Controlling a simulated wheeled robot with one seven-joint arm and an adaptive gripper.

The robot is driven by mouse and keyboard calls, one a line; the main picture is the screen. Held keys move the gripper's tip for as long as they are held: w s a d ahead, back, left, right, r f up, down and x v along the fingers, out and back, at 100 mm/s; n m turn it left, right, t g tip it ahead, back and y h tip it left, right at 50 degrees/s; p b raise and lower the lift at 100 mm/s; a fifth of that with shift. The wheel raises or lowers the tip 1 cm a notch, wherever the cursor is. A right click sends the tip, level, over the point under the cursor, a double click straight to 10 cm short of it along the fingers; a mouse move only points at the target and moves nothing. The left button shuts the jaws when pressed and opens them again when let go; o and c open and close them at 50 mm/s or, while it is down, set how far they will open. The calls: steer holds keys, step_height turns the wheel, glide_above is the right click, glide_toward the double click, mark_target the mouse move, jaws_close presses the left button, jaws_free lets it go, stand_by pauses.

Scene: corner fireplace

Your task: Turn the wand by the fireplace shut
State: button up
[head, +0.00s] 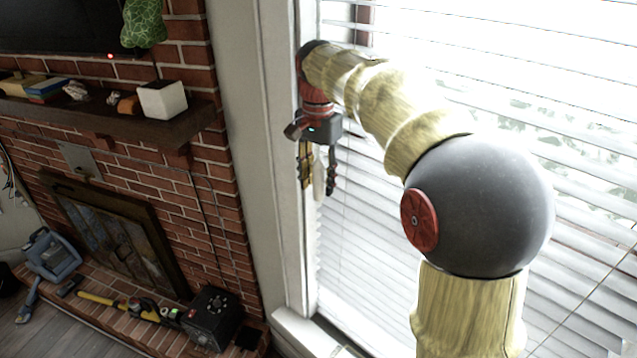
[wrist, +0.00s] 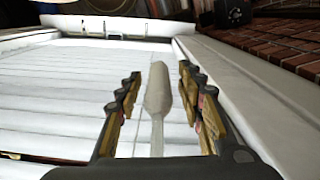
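The wand is a thin clear rod with a thicker pale grip, hanging in front of the white window blinds (head: 370,215). In the wrist view the wand (wrist: 158,92) stands between the two fingers of my gripper (wrist: 160,100), with a gap on each side. In the head view my gripper (head: 318,172) points down at the left edge of the window, and the pale wand (head: 319,180) shows between its fingers. The gripper is open around the wand. The blinds' slats show in the wrist view (wrist: 70,95); light comes through gaps in the upper slats.
The white window frame (head: 293,200) runs close beside my gripper on the left. Beyond it is the brick fireplace (head: 180,215) with a dark mantel (head: 110,122) holding a white cube (head: 162,99). A black box (head: 212,318) sits on the hearth.

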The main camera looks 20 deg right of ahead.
steer(key=shift+f, duration=0.45)
jaws_close()
stand_by(0.3)
